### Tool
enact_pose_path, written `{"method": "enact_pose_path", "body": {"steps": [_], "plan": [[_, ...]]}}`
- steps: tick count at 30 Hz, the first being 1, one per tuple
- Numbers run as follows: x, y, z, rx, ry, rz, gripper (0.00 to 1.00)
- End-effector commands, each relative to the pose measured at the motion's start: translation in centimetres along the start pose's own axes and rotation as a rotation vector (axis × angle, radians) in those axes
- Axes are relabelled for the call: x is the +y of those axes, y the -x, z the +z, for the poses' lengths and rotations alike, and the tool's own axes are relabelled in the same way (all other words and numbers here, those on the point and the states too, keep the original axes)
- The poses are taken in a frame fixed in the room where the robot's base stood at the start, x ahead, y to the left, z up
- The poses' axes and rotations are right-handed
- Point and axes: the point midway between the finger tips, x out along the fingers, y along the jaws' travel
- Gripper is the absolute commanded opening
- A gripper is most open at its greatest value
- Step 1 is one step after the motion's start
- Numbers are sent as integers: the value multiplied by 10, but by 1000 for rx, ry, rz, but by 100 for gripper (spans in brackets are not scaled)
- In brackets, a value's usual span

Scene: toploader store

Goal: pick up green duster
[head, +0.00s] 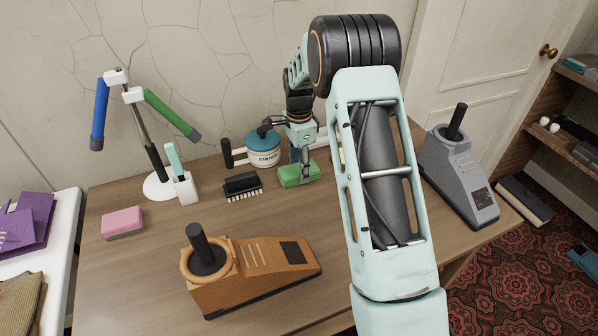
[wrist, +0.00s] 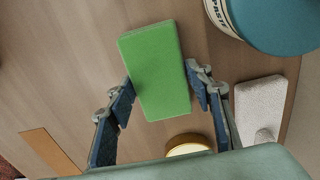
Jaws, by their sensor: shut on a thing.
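The green duster (head: 293,177) is a flat green block near the back middle of the wooden table. It also shows in the wrist view (wrist: 155,65), lying lengthwise between my fingers. My gripper (head: 304,170) points down at the duster from above. In the wrist view my gripper (wrist: 160,90) has one finger against each long side of the duster, shut on it. I cannot tell whether the duster is resting on the table or slightly raised.
A teal-lidded tub (head: 262,150) stands just behind the duster, and a black brush (head: 242,186) lies to its left. An orange device with a black handle (head: 250,265) stands in front. A pink sponge (head: 122,222) and white stand (head: 160,186) are left; a grey device (head: 460,175) is right.

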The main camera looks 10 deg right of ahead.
Motion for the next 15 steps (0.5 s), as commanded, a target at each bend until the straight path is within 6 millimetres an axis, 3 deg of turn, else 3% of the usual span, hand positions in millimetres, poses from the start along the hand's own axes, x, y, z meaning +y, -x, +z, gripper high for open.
{"method": "enact_pose_path", "body": {"steps": [8, 15], "plan": [[-1, 9, 0, 1, 0, -2, 23], [7, 41, 3, 0, 2, -1, 23]]}}
